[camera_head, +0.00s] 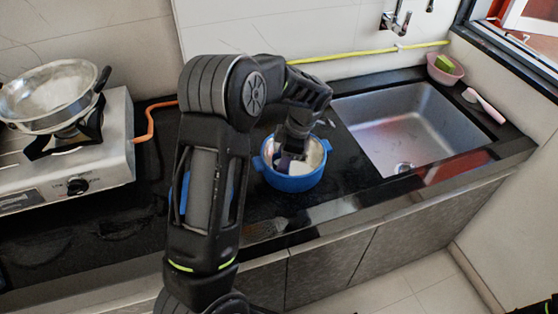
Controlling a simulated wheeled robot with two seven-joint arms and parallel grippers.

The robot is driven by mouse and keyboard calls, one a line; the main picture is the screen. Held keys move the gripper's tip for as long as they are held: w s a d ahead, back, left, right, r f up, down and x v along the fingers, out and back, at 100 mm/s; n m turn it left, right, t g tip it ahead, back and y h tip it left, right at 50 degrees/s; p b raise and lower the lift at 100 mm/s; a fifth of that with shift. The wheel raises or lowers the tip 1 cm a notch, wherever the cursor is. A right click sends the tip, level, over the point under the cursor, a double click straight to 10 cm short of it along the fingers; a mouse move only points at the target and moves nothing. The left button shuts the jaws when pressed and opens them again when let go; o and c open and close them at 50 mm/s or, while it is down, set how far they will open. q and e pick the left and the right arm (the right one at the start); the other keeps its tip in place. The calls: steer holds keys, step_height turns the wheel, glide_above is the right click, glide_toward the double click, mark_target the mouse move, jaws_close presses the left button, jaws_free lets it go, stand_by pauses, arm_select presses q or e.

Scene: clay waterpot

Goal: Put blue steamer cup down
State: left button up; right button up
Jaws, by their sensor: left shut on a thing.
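The blue steamer cup (296,184) is a round blue vessel with a pale inside and small side handles. It is upright at the counter, left of the sink. My left gripper (290,164) reaches down into its mouth from above and is shut on it; the exact grip is partly hidden by the hand. I cannot tell whether the cup's base touches the counter. My right gripper is not in view.
A gas stove (78,165) with a metal pan (50,92) stands at the left. The sink (412,125) is at the right, with a pink bowl (445,72) behind it. My left arm hides some counter and part of another blue thing (186,192). Dark counter (350,178) is clear right of the cup.

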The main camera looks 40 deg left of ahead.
arm_select(q)
steer(key=shift+f, duration=0.15)
steer(key=o, duration=1)
steer(key=shift+r, duration=0.3)
steer(key=shift+w+d+r, duration=0.1)
steer(key=shift+w+r, duration=0.05)
steer(key=shift+r, duration=0.1)
steer(key=b+v, duration=0.1)
steer(key=v, duration=1)
steer(key=shift+r, duration=0.1)
